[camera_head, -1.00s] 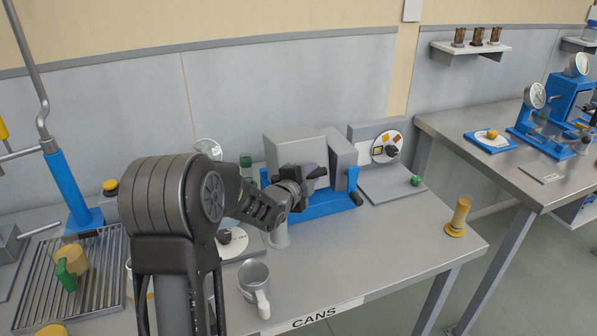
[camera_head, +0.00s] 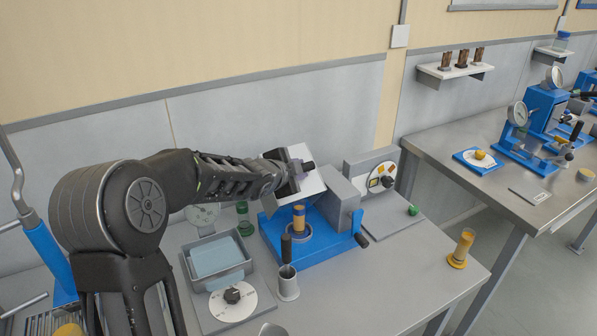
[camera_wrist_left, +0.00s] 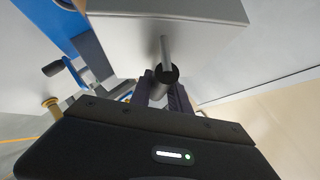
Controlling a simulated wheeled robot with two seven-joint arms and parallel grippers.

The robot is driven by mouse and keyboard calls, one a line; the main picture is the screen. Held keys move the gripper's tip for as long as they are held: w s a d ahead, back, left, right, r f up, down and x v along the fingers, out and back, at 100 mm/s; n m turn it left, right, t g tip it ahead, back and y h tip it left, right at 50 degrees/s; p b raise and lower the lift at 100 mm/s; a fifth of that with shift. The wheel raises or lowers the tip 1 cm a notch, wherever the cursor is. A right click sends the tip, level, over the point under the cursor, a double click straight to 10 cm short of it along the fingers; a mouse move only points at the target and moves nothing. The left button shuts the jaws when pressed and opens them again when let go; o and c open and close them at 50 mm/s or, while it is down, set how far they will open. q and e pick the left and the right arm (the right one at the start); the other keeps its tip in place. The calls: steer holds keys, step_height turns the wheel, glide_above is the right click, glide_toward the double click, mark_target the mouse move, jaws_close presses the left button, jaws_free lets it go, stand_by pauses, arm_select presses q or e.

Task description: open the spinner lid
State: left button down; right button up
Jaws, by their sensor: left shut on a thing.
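The spinner is a blue base (camera_head: 330,244) with a grey box-shaped housing (camera_head: 341,198) and a blue crank on its right side. Its pale lid (camera_head: 309,178) is tilted up, and a tan cylinder (camera_head: 299,217) stands exposed on the base below it. My left gripper (camera_head: 303,167) is shut on the lid's dark knob at the raised lid. In the left wrist view the lid (camera_wrist_left: 205,40) fills the top, with the knob (camera_wrist_left: 165,75) and its stem between the fingers (camera_wrist_left: 165,95). My right gripper is in neither current view.
A grey metal cup (camera_head: 288,284) with a dark-handled tool stands before the spinner. A tray-topped device with a white dial (camera_head: 233,301) is to the left. A dial panel (camera_head: 376,178) and a yellow cylinder (camera_head: 462,248) are to the right. The table's right front is mostly clear.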

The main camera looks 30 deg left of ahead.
arm_select(q)
steer(key=shift+w+a+r, duration=0.35)
steer(key=shift+w+a, duration=0.05)
steer(key=shift+a, duration=0.2)
steer(key=c, duration=1.2)
jaws_free()
steer(key=shift+c, duration=0.2)
steer(key=shift+s+r, duration=0.2)
steer(key=shift+s, duration=0.3)
steer(key=v, duration=0.6)
steer(key=shift+s+p, duration=0.35)
steer(key=shift+p, duration=0.05)
steer(key=shift+d+r, duration=0.1)
steer(key=shift+r, duration=0.05)
